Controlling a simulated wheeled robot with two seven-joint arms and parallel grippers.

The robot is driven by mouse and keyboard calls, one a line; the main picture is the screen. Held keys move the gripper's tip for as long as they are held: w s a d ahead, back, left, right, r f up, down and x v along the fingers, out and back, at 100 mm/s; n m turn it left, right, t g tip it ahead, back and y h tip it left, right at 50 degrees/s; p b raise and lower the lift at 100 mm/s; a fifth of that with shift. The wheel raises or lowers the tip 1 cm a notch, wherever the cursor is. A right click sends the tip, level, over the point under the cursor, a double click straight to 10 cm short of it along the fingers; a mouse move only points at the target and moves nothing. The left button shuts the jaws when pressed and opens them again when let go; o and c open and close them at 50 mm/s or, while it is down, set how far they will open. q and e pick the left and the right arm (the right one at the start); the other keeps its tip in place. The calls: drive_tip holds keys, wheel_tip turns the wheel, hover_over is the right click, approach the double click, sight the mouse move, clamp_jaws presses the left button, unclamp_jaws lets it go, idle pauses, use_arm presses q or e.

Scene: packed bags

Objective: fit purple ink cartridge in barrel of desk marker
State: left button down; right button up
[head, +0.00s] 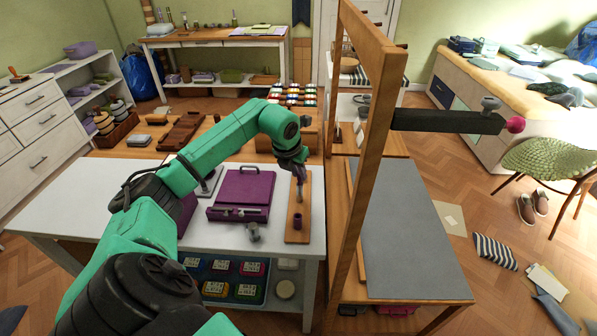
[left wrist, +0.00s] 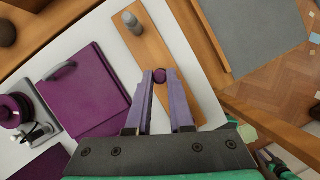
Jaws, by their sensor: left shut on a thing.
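My left gripper (head: 300,192) points down over a narrow wooden board (head: 305,232) on the white table. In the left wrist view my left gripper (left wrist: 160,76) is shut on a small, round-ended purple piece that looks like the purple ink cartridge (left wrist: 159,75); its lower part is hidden. A short dark purple cylinder (head: 297,221) stands on the near end of the board in the head view; I cannot tell how it relates to the piece between my fingers. A grey cylinder (left wrist: 130,19), perhaps the marker barrel, is on the board beyond my fingertips.
A flat purple case (head: 240,195) lies left of the board, with a small grey object (head: 253,232) near the table's front edge. An upright wooden frame (head: 367,130) rises to the right, before a grey mat (head: 410,235). A dark bar (head: 445,121) extends right from the frame.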

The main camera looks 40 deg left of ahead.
use_arm(q)
drive_tip(key=shift+f+b, duration=0.6)
drive_tip(key=shift+f, duration=0.35)
drive_tip(key=c, duration=0.7)
unclamp_jaws()
drive_tip(key=shift+r, duration=0.15)
drive_tip(key=b+v, duration=0.1)
drive_tip(key=v, duration=1.3)
drive_tip(key=shift+s+r, duration=0.1)
drive_tip(key=shift+r, duration=0.05)
